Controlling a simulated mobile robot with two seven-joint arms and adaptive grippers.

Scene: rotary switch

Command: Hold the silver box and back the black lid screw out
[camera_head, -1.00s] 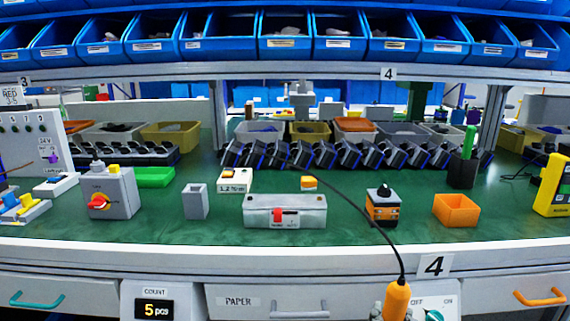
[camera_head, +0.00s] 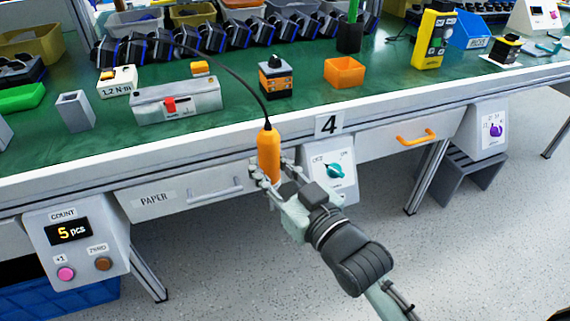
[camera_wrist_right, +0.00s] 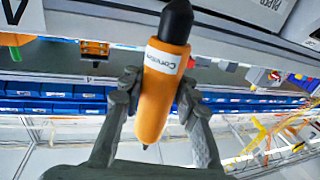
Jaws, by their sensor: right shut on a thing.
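The silver box (camera_head: 178,104) is a wide grey box with a red knob on its front. It stands on the green bench top, left of centre in the head view. I cannot make out the black lid screw. My right gripper (camera_head: 267,170) is shut around an orange power screwdriver (camera_head: 268,153), in front of the bench edge. The black cord runs from the tool's top up and left across the bench. The right wrist view shows the screwdriver (camera_wrist_right: 160,85) between the two fingers (camera_wrist_right: 158,92), with its white label and black end. My left gripper is not in view.
Behind the box are a small white device marked 1.2 N·m (camera_head: 117,82) and a row of black holders (camera_head: 215,32). A grey open container (camera_head: 76,112) stands left. An orange-black device (camera_head: 276,78) and an orange bin (camera_head: 345,72) stand right. Drawers line the bench front.

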